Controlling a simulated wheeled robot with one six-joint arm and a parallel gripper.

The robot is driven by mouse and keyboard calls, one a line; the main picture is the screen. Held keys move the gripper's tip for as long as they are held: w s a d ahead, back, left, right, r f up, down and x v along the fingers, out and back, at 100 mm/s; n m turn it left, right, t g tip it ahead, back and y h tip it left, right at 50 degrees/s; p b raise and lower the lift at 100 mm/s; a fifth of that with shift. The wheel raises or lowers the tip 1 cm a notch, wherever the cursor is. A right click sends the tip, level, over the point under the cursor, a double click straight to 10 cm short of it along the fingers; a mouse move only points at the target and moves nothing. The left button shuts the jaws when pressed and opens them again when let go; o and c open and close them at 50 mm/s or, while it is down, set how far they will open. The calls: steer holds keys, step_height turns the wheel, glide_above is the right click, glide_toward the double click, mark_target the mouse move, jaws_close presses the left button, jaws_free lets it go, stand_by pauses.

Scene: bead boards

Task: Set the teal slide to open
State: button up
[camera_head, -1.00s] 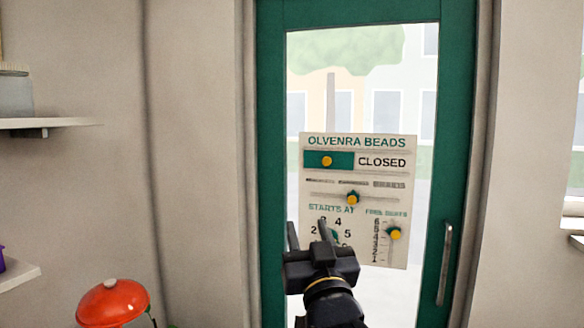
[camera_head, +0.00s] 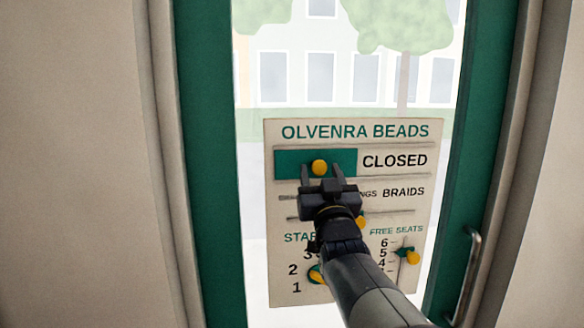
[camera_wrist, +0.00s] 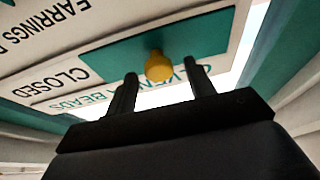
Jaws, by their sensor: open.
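The teal slide (camera_head: 290,163) is a flat panel with a yellow knob (camera_head: 319,167), in the top slot of the Olvenra Beads board (camera_head: 352,133). It covers the left part of the slot, and the word CLOSED (camera_head: 394,161) shows to its right. My gripper (camera_head: 320,175) is open, its two fingers pointing up at the slide, just below or around the knob. In the wrist view the yellow knob (camera_wrist: 158,66) appears between the open fingers (camera_wrist: 160,88), with the teal panel (camera_wrist: 200,38) behind it. I cannot tell whether the fingers touch anything.
Lower on the board are a word row with BRAIDS (camera_head: 403,192), a partly hidden dial (camera_head: 316,274), and a free-seats slider with a yellow knob (camera_head: 413,258). My arm hides part of these. The board is on a glass door with a green frame (camera_head: 210,150) and a handle (camera_head: 467,275).

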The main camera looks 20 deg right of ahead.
steer(key=shift+d+r, duration=0.1)
steer(key=shift+d, duration=0.05)
steer(key=shift+w, duration=0.1)
steer(key=shift+c, duration=0.3)
jaws_close()
